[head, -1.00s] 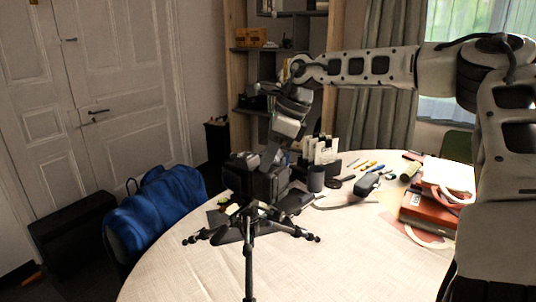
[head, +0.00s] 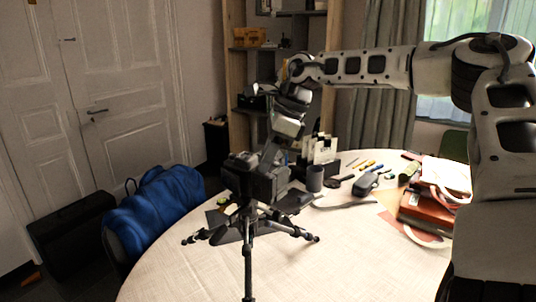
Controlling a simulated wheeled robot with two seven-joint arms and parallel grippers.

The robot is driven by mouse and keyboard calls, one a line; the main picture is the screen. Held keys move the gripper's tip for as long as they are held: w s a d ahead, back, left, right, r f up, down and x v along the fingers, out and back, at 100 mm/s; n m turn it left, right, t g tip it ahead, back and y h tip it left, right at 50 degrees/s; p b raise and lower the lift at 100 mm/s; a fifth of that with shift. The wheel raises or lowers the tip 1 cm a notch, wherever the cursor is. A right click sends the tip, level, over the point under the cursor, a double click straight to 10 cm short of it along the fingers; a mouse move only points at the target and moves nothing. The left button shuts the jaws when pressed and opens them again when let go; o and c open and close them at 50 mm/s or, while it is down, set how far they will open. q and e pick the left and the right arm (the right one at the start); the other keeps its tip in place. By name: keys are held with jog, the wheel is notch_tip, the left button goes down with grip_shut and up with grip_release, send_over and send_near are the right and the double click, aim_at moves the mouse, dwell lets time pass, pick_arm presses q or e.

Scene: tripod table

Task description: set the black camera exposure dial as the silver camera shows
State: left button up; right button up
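The black camera (head: 240,178) sits on a small black tripod (head: 248,238) that stands with its legs spread on the round table. My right gripper (head: 266,160) reaches down from above to the top right of the black camera. Its fingertips are dark against the camera, so I cannot tell whether they touch it or how far they are apart. The exposure dial is too small to make out. I cannot pick out a silver camera in this view. My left gripper is not in view.
Behind the tripod are a dark grey cup (head: 315,179), a grey-blue device (head: 366,184) and several pens. A red box (head: 424,211) stands at right. A blue bag (head: 160,206) lies left of the table.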

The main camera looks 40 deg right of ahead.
jog(key=shift+d+r, duration=0.2)
jog(key=shift+r, duration=0.3)
jog(key=v, duration=1.5)
jog(key=shift+b, duration=0.3)
jog(key=shift+s, duration=0.15)
jog(key=shift+f, duration=0.1)
